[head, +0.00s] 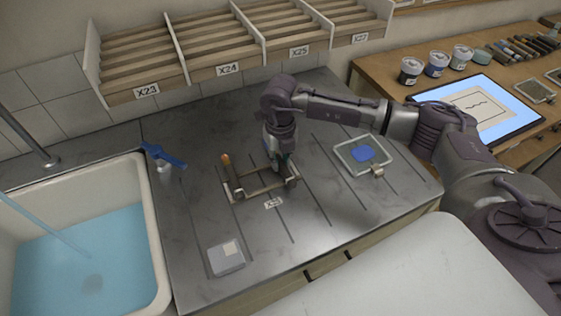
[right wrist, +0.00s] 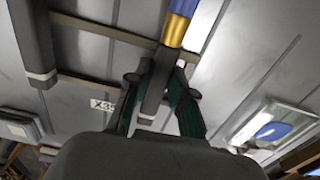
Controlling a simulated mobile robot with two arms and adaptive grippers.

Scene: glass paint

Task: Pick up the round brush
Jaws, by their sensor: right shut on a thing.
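The round brush has a blue handle and a gold band (right wrist: 176,30) in the right wrist view. My right gripper (right wrist: 158,98) is shut on it, with the green-dark fingers on either side of the dark part below the band. In the head view my right gripper (head: 279,170) points down at the right side of a low brush rack (head: 258,191) and hides most of the brush. I cannot tell whether the brush is clear of the rack. My left gripper is not in view.
A sink with water (head: 150,235) is at the left, beside a blue-handled tool (head: 165,155). A glass tray with blue paint (head: 349,167) lies right of the rack. A grey square block (head: 226,257) lies in front. A slatted shelf (head: 230,68) overhangs the back.

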